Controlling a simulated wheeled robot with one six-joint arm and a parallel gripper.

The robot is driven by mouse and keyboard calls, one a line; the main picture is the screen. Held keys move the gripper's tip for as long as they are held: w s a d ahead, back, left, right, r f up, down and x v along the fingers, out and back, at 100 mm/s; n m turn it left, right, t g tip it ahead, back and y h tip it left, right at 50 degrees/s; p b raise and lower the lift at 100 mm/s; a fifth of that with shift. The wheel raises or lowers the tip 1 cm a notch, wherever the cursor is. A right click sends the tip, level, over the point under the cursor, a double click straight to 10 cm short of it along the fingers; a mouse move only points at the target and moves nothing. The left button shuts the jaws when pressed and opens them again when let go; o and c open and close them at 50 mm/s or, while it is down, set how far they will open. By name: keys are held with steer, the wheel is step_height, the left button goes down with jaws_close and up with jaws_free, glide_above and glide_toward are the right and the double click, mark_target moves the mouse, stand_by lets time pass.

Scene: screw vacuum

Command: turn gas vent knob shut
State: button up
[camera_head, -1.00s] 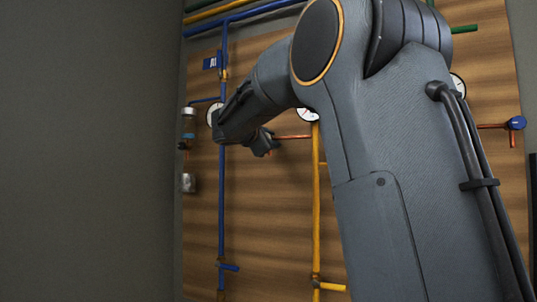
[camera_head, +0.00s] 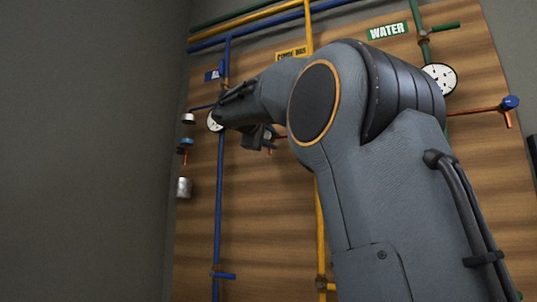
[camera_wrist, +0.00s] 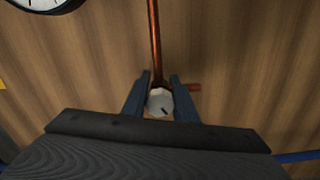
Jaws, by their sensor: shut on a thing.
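In the wrist view a small pale knob (camera_wrist: 159,101) with a dark mark on its face sits at the lower end of a copper pipe (camera_wrist: 154,40). A short copper stub (camera_wrist: 193,87) shows to its right. The two fingers of my gripper (camera_wrist: 160,85) stand on either side of the knob and are shut on it. In the head view my gripper (camera_head: 259,138) is at the board, right of the blue pipe (camera_head: 219,190). The knob is hidden there by my gripper and arm.
A round gauge (camera_wrist: 42,3) is near the wrist view's top left. In the head view the wooden board (camera_head: 265,220) carries a yellow pipe (camera_head: 321,240), a water sign (camera_head: 387,31), a gauge (camera_head: 439,79) and a blue-ended valve (camera_head: 510,102). The grey wall (camera_head: 90,150) is bare.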

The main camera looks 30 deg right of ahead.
mark_target(266, 135)
steer(key=m+b, duration=0.1)
steer(key=b, duration=0.1)
steer(key=m+b, duration=0.1)
steer(key=m, duration=0.1)
steer(key=shift+f+m+b, duration=0.25)
steer(key=shift+m+b, duration=0.05)
steer(key=shift+b, duration=0.1)
steer(key=shift+r+m+b, duration=0.15)
steer(key=shift+m+b, duration=1.05)
steer(key=shift+m, duration=0.2)
steer(key=o, duration=1)
steer(key=shift+d, duration=0.15)
steer(key=shift+o, duration=0.2)
steer(key=shift+a, duration=0.2)
steer(key=b+v, duration=0.2)
steer(key=v, duration=0.5)
steer(key=shift+s+a, duration=0.25)
